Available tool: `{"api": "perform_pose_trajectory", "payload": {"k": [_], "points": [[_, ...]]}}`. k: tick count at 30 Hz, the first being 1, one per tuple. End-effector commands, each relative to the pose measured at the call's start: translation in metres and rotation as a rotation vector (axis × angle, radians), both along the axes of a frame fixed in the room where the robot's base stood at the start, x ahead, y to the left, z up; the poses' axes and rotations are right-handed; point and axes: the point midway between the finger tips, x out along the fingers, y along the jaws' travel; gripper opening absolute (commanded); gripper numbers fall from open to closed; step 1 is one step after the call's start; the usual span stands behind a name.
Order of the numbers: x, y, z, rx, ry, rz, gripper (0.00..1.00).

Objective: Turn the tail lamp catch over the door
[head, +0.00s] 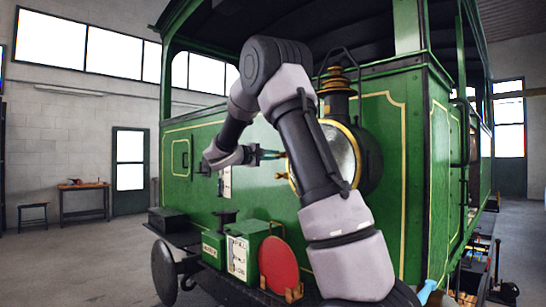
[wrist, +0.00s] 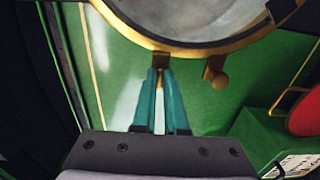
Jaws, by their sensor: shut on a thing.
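The big round lamp (head: 340,155) has a brass rim and a glass face, and it stands out from the green tram end. In the wrist view its rim (wrist: 185,50) crosses the top. My gripper (head: 272,155) is beside the rim in the head view. In the wrist view my gripper's teal fingers (wrist: 160,80) are shut on a thin brass piece, which I take to be the catch (wrist: 160,61), at the rim's lower edge. The fingers hide most of it, so I cannot tell its angle. A brass knob (wrist: 217,78) sits just right of it, apart from the fingers.
A green box (head: 245,248) with white labels and a red disc (head: 278,262) stand below on the tram's front ledge. The red disc also shows at the right of the wrist view (wrist: 305,115). A workbench (head: 84,197) stands far left by the wall, with open floor before it.

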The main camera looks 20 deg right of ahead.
Motion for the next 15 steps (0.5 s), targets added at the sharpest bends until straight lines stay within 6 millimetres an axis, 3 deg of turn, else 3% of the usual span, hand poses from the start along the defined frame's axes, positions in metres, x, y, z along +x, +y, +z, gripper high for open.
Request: {"api": "perform_pose_trajectory", "payload": {"k": [14,15], "points": [[-0.0002,0.0008,-0.0017,0.007,-0.012,0.0,0.0],[-0.0002,0.0008,-0.0018,0.007,-0.012,0.0,0.14]]}}
